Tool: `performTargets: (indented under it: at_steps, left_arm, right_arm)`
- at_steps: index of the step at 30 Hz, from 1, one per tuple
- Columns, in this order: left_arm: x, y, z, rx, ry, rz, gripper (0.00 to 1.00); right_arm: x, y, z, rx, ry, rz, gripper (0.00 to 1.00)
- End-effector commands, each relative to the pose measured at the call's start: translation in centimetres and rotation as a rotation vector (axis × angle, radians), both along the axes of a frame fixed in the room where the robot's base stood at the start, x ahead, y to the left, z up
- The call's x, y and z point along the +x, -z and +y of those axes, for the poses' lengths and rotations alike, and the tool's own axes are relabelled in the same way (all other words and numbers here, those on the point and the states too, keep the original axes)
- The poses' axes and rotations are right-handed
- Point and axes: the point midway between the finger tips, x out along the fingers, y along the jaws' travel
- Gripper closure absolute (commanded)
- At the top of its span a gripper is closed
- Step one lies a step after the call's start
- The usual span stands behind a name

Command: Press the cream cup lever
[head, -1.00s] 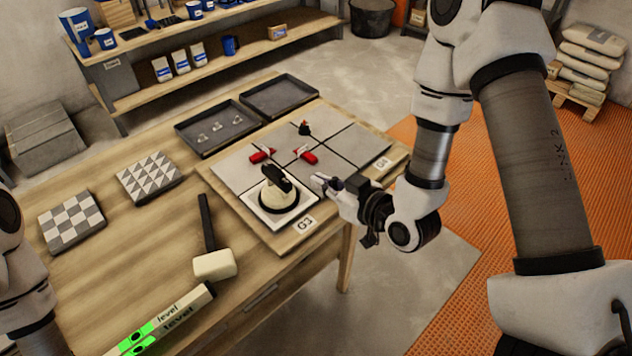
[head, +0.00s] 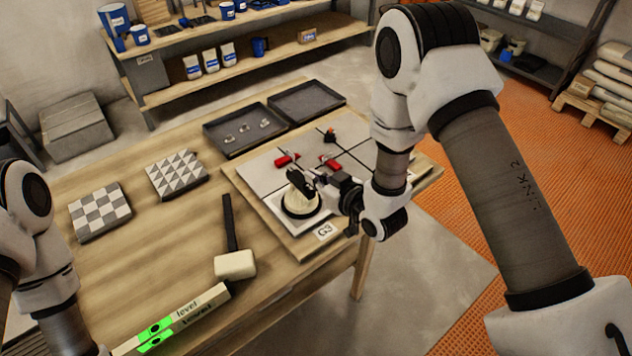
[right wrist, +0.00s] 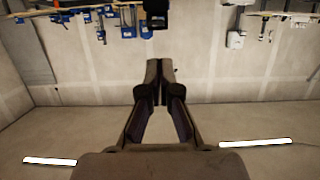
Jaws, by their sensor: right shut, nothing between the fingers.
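The cream cup (head: 299,207), a cream dome on a dark ring, stands on a white tile at the near corner of the tiled board, by the G3 label. Its black lever (head: 292,186) sticks up on top, tilted. My right gripper (head: 312,178) is shut and empty, just right of the lever at about its height; I cannot tell whether they touch. Its closed fingers (right wrist: 158,75) also show in the right wrist view, with a dark block beyond the tips that I cannot identify for sure. My left arm shows at the left edge, but its gripper is out of frame.
A mallet (head: 235,262), a level (head: 178,318) and two patterned tiles (head: 101,211) lie to the left. Two dark trays (head: 215,151) lie behind.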

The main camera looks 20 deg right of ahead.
Motion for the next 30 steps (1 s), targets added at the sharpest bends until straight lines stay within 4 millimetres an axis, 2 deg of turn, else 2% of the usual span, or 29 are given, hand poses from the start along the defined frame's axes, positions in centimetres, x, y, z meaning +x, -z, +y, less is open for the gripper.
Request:
performTargets:
  at_steps: [3,6,16,20,30]
  left_arm:
    - [0.0,-0.6,0.0,0.0,0.0,0.0,0.48]
    - [0.0,-0.7,0.0,0.0,0.0,0.0,0.48]
    - [0.0,-0.6,0.0,0.0,0.0,0.0,0.48]
    - [0.0,0.8,0.0,0.0,0.0,0.0,0.48]
    - [0.0,-0.1,0.0,0.0,0.0,0.0,0.48]
  right_arm:
    - [-0.2,1.8,-0.1,0.001,0.001,0.003,1.0]
    - [-0.2,2.6,-0.1,0.001,0.002,0.002,1.0]
    - [-0.2,2.9,-0.1,0.0,0.001,0.001,1.0]
    - [-0.4,4.2,-0.2,0.0,0.001,0.001,1.0]
    - [-0.2,3.1,-0.2,-0.001,0.001,0.002,1.0]
